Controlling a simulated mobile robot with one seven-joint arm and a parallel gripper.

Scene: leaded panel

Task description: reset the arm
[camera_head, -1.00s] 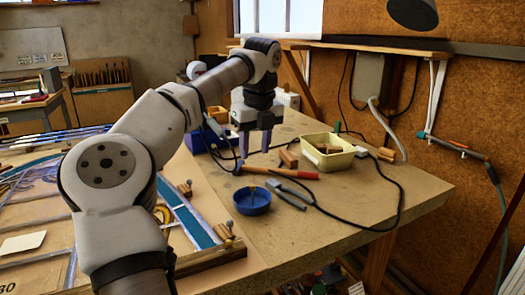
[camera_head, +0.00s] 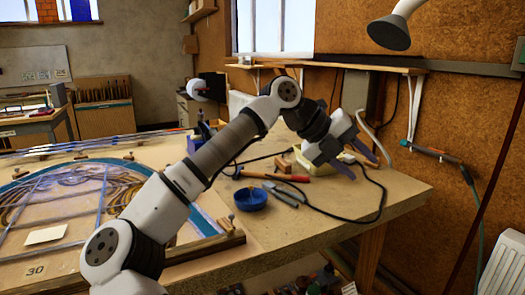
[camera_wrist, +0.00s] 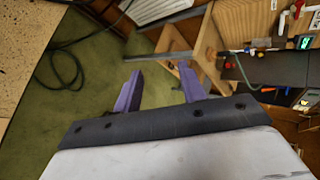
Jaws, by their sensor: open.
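My gripper (camera_head: 358,160) is open and empty, raised over the right part of the workbench (camera_head: 395,196) in the head view. Its two purple fingers point down and to the right. In the wrist view the gripper (camera_wrist: 160,88) shows both fingers spread apart with nothing between them. Beyond them are the green floor (camera_wrist: 100,60) and a wooden frame. My arm stretches from the lower left across the bench, above the leaded panel's side.
A cream tray (camera_head: 305,160) stands partly behind my gripper. The leaded panel (camera_head: 75,205) lies at left. A lamp (camera_head: 390,33) hangs upper right.

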